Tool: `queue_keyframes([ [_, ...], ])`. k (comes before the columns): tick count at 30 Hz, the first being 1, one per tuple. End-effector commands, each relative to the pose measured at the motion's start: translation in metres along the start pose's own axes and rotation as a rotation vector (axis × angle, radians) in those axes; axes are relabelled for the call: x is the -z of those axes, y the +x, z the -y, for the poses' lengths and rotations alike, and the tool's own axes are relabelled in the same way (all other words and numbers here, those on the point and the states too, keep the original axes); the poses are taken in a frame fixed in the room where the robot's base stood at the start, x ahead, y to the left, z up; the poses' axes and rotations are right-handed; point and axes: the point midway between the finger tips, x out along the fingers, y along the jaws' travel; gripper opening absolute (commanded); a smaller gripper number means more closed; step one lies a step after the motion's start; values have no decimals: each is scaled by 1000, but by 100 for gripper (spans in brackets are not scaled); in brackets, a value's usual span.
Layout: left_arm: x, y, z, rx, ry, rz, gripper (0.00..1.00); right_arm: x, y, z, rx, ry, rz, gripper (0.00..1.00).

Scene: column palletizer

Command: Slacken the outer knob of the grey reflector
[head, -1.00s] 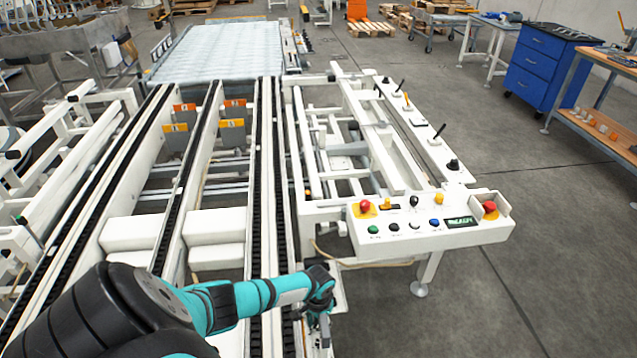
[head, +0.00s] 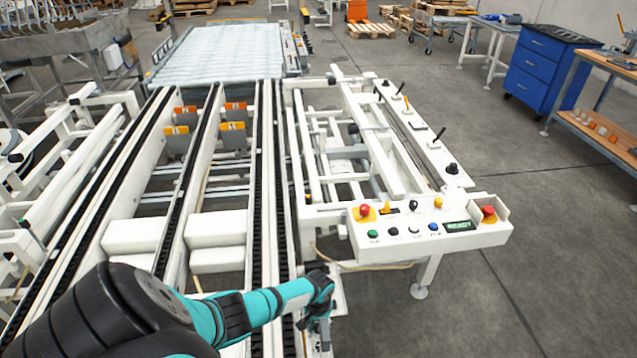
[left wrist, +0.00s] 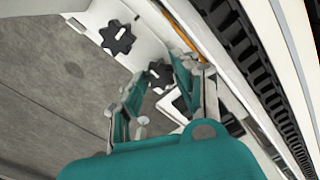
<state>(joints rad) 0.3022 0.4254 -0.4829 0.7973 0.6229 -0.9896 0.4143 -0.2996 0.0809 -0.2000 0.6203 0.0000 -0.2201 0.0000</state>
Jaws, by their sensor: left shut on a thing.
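My left gripper (head: 318,332) is low beside the near end of the conveyor's right rail, and small in the head view. In the left wrist view its teal fingers (left wrist: 160,82) are closed around a black star-shaped knob (left wrist: 160,73), which shows between the fingertips. A second black star knob (left wrist: 117,38) stands free on the white bracket farther up. The grey reflector cannot be clearly made out; the fingers hide part of the area around the held knob. My right gripper is in neither view.
A black chain rail (left wrist: 250,60) runs close beside the gripper. The control panel (head: 430,236) with coloured buttons stands to the right of the arm. White conveyor beams lie on the left. Grey floor (head: 560,270) is clear at the right.

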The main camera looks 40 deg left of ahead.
Motion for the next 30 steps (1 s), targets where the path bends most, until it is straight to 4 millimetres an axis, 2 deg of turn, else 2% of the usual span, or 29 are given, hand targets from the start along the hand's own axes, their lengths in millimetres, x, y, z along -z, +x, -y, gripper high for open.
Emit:
queue_keyframes([
  [3, 2, -1, 0, 0, 1, -4, 0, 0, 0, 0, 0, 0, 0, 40],
  [4, 2, -1, 0, 0, 1, -4, 31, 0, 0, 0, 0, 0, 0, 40],
  [6, 2, -1, 0, 0, 1, -3, 40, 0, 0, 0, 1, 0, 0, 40],
  [14, 1, -1, 0, 0, 2, -2, 40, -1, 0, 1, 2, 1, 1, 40],
  [19, 2, -11, 1, -1, 3, -4, 40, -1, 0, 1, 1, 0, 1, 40],
  [23, 1, -29, 1, 0, 5, -5, 40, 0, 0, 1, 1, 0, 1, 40],
  [30, 1, -79, 1, 0, 4, -6, 40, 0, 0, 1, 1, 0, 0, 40],
])
